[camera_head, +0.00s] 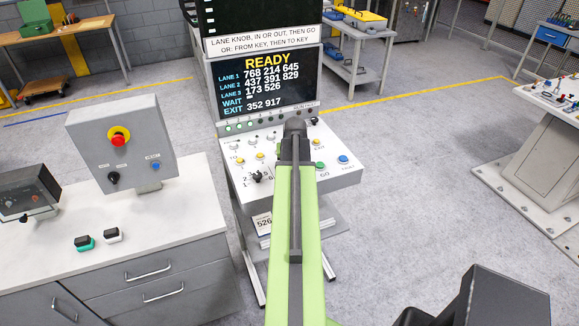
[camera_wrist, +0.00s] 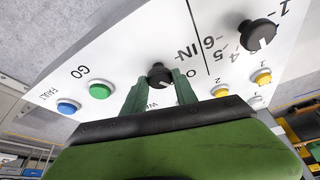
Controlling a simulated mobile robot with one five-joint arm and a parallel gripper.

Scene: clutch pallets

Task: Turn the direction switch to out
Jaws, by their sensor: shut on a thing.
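The direction switch (camera_wrist: 159,72) is a black ribbed knob on the white sloping console panel (camera_wrist: 120,62), seen upside down in the wrist view. The word IN shows beside it; the other labels are partly hidden by my fingers. My gripper (camera_wrist: 160,82) has its green fingers on either side of the knob, shut on it. I cannot tell clearly which label the knob points to. In the head view my arm covers the switch, and the console panel (camera_head: 338,178) shows around it.
A second black numbered knob (camera_wrist: 258,34) and yellow buttons (camera_wrist: 263,77) are close by. The green GO button (camera_wrist: 100,89) and blue FAULT button (camera_wrist: 68,107) are on the other side. The console screen (camera_head: 265,85) reads READY. A cabinet (camera_head: 200,225) stands left.

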